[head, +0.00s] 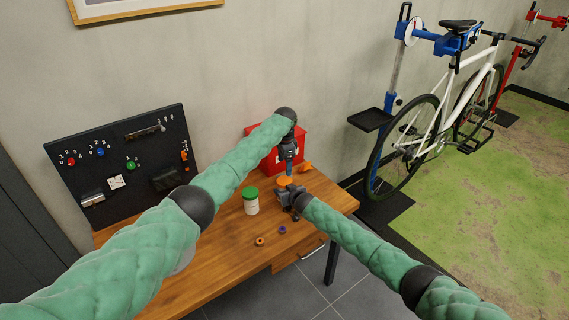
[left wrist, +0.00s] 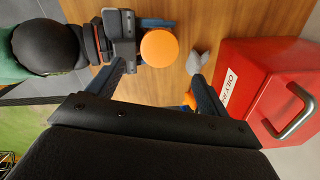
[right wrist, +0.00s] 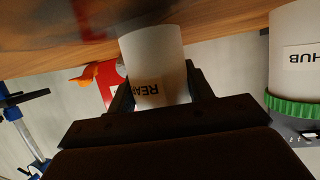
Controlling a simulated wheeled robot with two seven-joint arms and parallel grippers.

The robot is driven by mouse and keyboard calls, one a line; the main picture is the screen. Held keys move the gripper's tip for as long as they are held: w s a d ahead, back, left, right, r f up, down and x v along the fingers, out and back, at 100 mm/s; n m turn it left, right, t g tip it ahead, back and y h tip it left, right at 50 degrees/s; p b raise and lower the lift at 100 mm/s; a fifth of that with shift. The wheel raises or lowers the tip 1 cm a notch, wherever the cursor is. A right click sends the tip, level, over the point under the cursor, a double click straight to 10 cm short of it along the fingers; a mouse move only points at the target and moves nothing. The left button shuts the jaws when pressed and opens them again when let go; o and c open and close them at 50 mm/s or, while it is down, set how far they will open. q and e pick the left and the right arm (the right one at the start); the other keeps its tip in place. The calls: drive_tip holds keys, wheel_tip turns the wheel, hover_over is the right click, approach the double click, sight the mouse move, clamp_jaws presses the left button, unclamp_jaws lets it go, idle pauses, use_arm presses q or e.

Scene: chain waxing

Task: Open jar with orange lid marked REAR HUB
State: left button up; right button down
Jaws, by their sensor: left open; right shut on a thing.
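The orange lid (head: 284,181) sits on a white jar near the back right of the table. It shows from above in the left wrist view (left wrist: 159,48). My right gripper (head: 291,198) is shut on this jar (right wrist: 155,55), whose label reads "REA" before it is cut off by the view. The jar appears upright in the head view. My left gripper (head: 288,171) points down just above the orange lid, open, its fingers spread to either side of it. I cannot tell whether a finger touches the lid.
A white jar with a green lid (head: 251,201) stands to the left. A red box (head: 294,143) stands behind, with an orange object (head: 305,168) beside it. Small orange (head: 260,241) and purple (head: 282,229) rings lie in front. A tool board (head: 122,165) stands at the back left.

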sight(284, 180)
use_arm(q)
drive_tip(key=m, duration=0.4)
drive_tip(key=shift+m, duration=0.3)
drive_tip(key=m, duration=0.5)
drive_tip(key=shift+f, duration=4.1)
drive_tip(key=c, duration=1)
drive_tip(key=shift+n, duration=1.5)
